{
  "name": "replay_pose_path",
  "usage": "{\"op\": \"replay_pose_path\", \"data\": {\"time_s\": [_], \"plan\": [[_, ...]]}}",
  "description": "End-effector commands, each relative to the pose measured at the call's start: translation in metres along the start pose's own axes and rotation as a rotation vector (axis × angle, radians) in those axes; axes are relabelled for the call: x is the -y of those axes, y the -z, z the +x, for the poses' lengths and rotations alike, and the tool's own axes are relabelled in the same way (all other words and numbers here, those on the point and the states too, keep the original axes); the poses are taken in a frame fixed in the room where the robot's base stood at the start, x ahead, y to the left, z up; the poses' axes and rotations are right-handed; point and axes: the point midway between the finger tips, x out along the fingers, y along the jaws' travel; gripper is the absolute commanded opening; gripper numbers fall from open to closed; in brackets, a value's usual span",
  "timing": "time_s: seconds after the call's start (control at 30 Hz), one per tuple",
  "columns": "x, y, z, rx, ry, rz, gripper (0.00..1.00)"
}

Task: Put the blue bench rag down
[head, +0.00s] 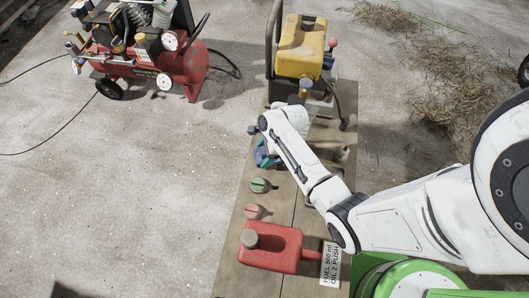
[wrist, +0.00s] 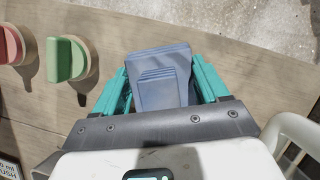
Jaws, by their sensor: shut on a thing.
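The blue bench rag (wrist: 160,78) shows in the wrist view as a folded blue pad between the two teal fingers of my gripper (wrist: 159,72). The fingers are shut on it from both sides. In the head view my gripper (head: 266,156) is over the left part of the wooden bench top (head: 230,222), with my arm reaching in from the right. My arm hides much of the rag there. I cannot tell whether the rag touches the wood.
A green knob (head: 260,186) and a red knob (head: 253,211) are close by on the bench. A red fuel can (head: 275,246) and a lettered card (head: 329,264) are at the near end. A yellow-tanked machine (head: 302,48) stands at the far end. A red compressor (head: 150,65) is on the floor.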

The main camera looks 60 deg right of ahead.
Motion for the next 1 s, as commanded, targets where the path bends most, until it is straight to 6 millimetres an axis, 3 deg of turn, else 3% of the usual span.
{"op": "replay_pose_path", "data": {"time_s": [0.43,0.47,0.7,1.0], "plan": [[-0.001,0.006,0.013,-0.001,0.000,0.000,0.46],[-0.002,0.006,0.013,-0.002,-0.001,0.001,0.76],[-0.005,0.007,0.016,-0.002,-0.007,0.003,0.99],[-0.006,0.006,0.015,-0.002,-0.009,0.002,0.99]]}}
